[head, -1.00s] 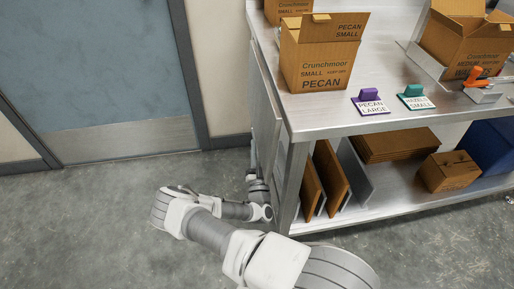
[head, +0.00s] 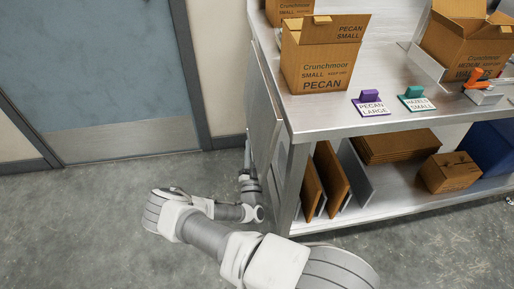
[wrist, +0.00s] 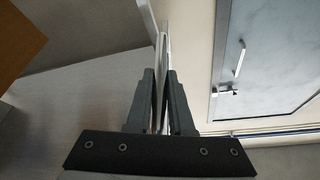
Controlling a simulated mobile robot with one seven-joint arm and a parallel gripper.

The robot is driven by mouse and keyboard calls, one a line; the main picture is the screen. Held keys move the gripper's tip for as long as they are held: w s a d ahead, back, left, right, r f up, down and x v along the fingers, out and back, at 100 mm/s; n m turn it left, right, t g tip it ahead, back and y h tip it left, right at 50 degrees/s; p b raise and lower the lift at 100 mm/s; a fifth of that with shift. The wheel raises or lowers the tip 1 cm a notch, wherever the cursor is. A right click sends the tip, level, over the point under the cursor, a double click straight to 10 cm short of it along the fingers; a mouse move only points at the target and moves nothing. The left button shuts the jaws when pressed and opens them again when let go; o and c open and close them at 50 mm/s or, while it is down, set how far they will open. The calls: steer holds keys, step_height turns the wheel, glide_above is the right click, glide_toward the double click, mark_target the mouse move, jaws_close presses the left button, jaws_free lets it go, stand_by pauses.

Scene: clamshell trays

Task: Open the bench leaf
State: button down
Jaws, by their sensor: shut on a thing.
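The bench leaf (head: 262,125) is a thin grey metal panel hanging at the left end of the steel bench (head: 400,125). My gripper (wrist: 161,76) is shut on the leaf, whose thin edge (wrist: 161,45) runs between the two dark fingers in the wrist view. In the head view my gripper is low at the leaf's outer side, and its fingertips are too small to make out.
On the bench top stand a PECAN box (head: 322,65), a purple sign (head: 370,104), a teal sign (head: 416,100) and a larger box (head: 462,38). Upright boards (head: 330,180) fill the lower shelf's left end. Left of the bench are open floor and a closed door (head: 90,70).

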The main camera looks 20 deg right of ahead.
steer(key=w+a+r+m+g+h+p, duration=0.1)
steer(key=w+a+r+m+g+p, duration=0.15)
steer(key=a+r+m, duration=0.4)
steer(key=w+a+r+m+g+h+p, duration=0.15)
steer(key=a+r+m+p, duration=0.25)
steer(key=a, duration=0.6)
steer(key=a+r+m+g+p, duration=0.1)
steer(key=a+r+m+p, duration=0.2)
steer(key=r+p, duration=0.4)
steer(key=a+r+m+g+p, duration=0.1)
steer(key=a+r+m+p, duration=0.3)
steer(key=r+p, duration=0.3)
steer(key=shift+w+r, duration=0.45)
steer(key=shift+r, duration=2.45)
steer(key=c, duration=0.8)
jaws_free()
steer(key=shift+s, duration=0.1)
